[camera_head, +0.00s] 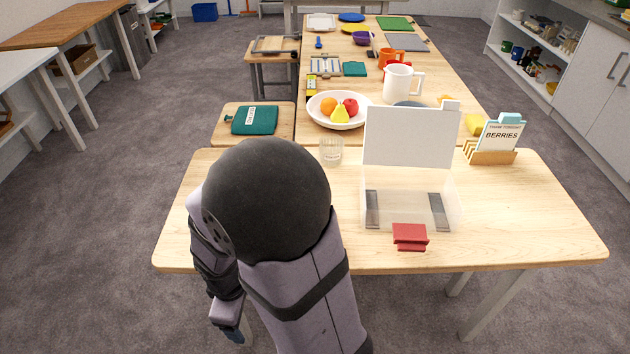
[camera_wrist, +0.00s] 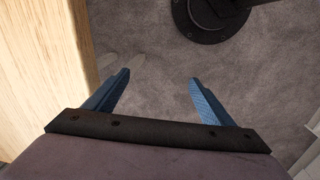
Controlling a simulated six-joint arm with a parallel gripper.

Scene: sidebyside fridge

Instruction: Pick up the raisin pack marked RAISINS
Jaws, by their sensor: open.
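No pack can be clearly read as RAISINS. A flat teal pack (camera_head: 262,124) with a small white label lies on the small wooden table at left; its sideways lettering is too small to read surely. My gripper (camera_wrist: 160,78) is open and empty in the wrist view, its two blue fingers apart over grey floor. In the head view my gripper (camera_head: 238,331) hangs low beyond the front table's near left edge, mostly hidden by my arm. It is well apart from the teal pack.
The front table holds a clear open-lidded box (camera_head: 408,208) with a red latch (camera_head: 410,235), a glass (camera_head: 331,151) and a card holder (camera_head: 490,153) reading BERRIES. Behind stand a fruit bowl (camera_head: 322,121) and white pitcher (camera_head: 397,84). The table's edge (camera_wrist: 75,50) is close at left.

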